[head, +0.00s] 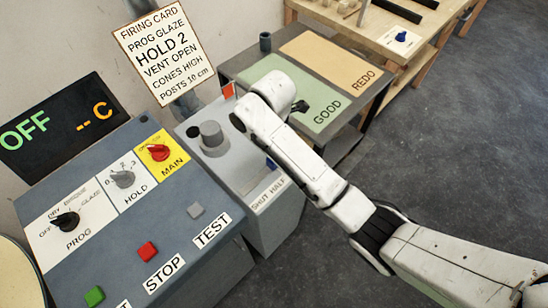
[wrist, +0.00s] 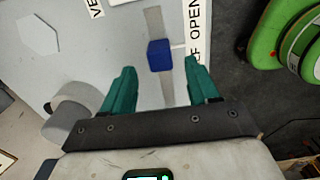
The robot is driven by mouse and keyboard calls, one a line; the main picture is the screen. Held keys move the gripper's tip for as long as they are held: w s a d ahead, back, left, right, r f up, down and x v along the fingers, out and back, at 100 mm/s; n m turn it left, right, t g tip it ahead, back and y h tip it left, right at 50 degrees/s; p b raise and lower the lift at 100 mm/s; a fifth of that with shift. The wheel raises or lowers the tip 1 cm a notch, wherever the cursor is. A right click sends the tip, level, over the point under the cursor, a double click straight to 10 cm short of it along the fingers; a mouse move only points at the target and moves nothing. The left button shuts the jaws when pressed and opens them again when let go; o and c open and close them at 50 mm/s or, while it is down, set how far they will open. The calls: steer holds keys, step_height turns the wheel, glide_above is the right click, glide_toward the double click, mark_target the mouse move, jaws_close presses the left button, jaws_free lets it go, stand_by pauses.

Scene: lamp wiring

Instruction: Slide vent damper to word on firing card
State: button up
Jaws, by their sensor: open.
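The firing card (head: 160,50) stands at the back in the head view and reads "VENT OPEN" among its lines. The vent damper is a blue block (wrist: 159,55) on a slot in a grey panel in the wrist view. A thin pale pointer runs from it to the label strip (wrist: 195,20), near the start of "OPEN" and the end of "HALF". In the head view a bit of the damper (head: 271,164) shows beside my arm. My gripper (wrist: 160,72) is open, with one green finger on each side of the damper and visible gaps. My fingers are hidden in the head view.
A control console (head: 120,215) with knobs and buttons stands at left. A grey cylinder (head: 212,138) rises from the vent panel, and appears close to my left finger in the wrist view (wrist: 72,112). A green object (wrist: 290,40) lies right of the panel.

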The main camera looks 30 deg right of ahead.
step_height(320, 180, down, 6)
steer(key=shift+r, duration=0.1)
stand_by(0.4)
jaws_close()
stand_by(0.3)
